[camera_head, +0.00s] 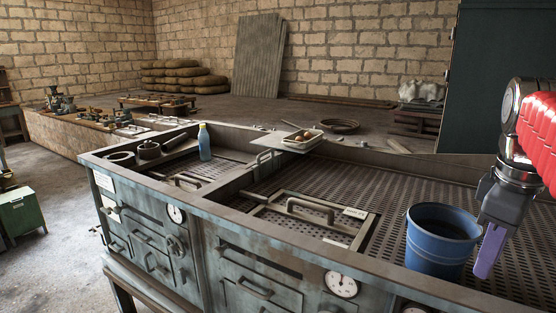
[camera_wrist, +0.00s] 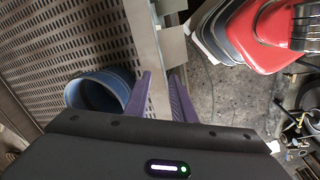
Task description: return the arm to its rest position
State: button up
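My gripper (camera_head: 489,252) hangs from my red arm at the right edge of the head view, purple fingers pointing down. It is just right of a blue bucket (camera_head: 440,240) that stands on the perforated metal bench top. In the wrist view the two purple fingers of my gripper (camera_wrist: 161,85) are apart, with nothing seen between them. The blue bucket (camera_wrist: 98,92) is left of the fingers there, and the metal edge of the bench (camera_wrist: 150,50) shows beyond them.
The bench (camera_head: 250,235) has raised rims and a handled lid (camera_head: 310,207). A dark cabinet (camera_head: 495,70) stands behind my arm. Concrete floor (camera_wrist: 222,95) shows right of the fingers.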

jog(key=a+f+m+t, duration=0.2)
jog(key=a+f+m, duration=0.55)
jog(key=f, duration=0.25)
jog(key=s+a+f+t, duration=0.1)
jog(key=s+a+f, duration=0.1)
jog(key=a, duration=0.4)
jog(key=s+a+f+t+y, duration=0.1)
jog(key=s+a+f, duration=0.2)
jog(key=a, duration=0.4)
jog(key=shift+a+f+n, duration=0.3)
jog(key=shift+f+n, duration=0.05)
jog(key=shift+f, duration=0.55)
jog(key=shift+a, duration=0.15)
